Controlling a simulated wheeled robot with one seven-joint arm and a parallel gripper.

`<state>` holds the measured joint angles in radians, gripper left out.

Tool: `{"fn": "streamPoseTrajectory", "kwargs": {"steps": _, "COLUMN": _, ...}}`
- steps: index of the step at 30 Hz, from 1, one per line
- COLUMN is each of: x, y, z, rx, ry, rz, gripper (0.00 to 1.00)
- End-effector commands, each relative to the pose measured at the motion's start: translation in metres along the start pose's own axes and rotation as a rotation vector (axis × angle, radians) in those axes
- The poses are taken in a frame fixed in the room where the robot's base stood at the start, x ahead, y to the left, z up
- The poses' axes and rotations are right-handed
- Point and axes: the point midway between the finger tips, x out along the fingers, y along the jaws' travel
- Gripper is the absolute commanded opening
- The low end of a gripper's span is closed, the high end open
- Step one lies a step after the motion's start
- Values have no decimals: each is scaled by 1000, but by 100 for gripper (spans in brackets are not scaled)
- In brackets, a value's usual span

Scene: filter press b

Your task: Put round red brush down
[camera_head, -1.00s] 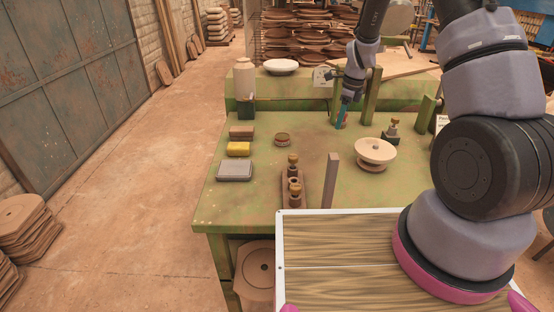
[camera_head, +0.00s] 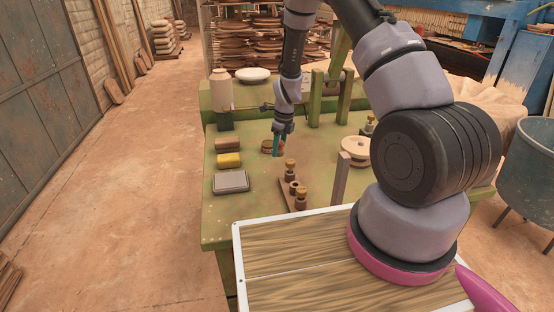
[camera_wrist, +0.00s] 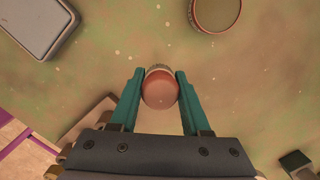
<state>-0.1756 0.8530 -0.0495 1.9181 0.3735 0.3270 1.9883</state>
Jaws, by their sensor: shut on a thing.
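My gripper (camera_head: 279,143) is shut on the round red brush, with one teal finger on each side of it. In the wrist view, the brush (camera_wrist: 160,90) shows its rounded red top between the fingertips (camera_wrist: 160,98), with a narrow pale band at its far edge. The rest of it is hidden beneath. In the head view the fingers mostly cover it. It is over the green table (camera_head: 232,211); I cannot tell whether it touches the top.
Further left are a brown block (camera_head: 228,144), a yellow block (camera_head: 229,160) and a grey box (camera_head: 231,181). A wooden rack (camera_head: 293,194) with knobbed pieces stands nearer. A pale round stand (camera_head: 356,151) is to the right.

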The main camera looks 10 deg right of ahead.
Motion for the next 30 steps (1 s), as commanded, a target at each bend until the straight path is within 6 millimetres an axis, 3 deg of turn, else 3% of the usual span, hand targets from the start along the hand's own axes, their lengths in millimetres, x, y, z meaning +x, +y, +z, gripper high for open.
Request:
{"fn": "streamPoseTrajectory", "kwargs": {"steps": 12, "x": 43, "y": 0, "z": -6, "rx": -2, "ry": -1, "rz": 0, "gripper": 0}}
{"fn": "streamPoseTrajectory", "kwargs": {"steps": 22, "x": 46, "y": 0, "z": -6, "rx": -2, "ry": -1, "rz": 0, "gripper": 0}}
{"fn": "streamPoseTrajectory", "kwargs": {"steps": 23, "x": 46, "y": 0, "z": -6, "rx": -1, "ry": -1, "rz": 0, "gripper": 51}}
{"fn": "streamPoseTrajectory", "kwargs": {"steps": 25, "x": 46, "y": 0, "z": -6, "rx": -2, "ry": -1, "rz": 0, "gripper": 77}}
{"fn": "streamPoseTrajectory", "kwargs": {"steps": 30, "x": 46, "y": 0, "z": -6, "rx": -2, "ry": -1, "rz": 0, "gripper": 77}}
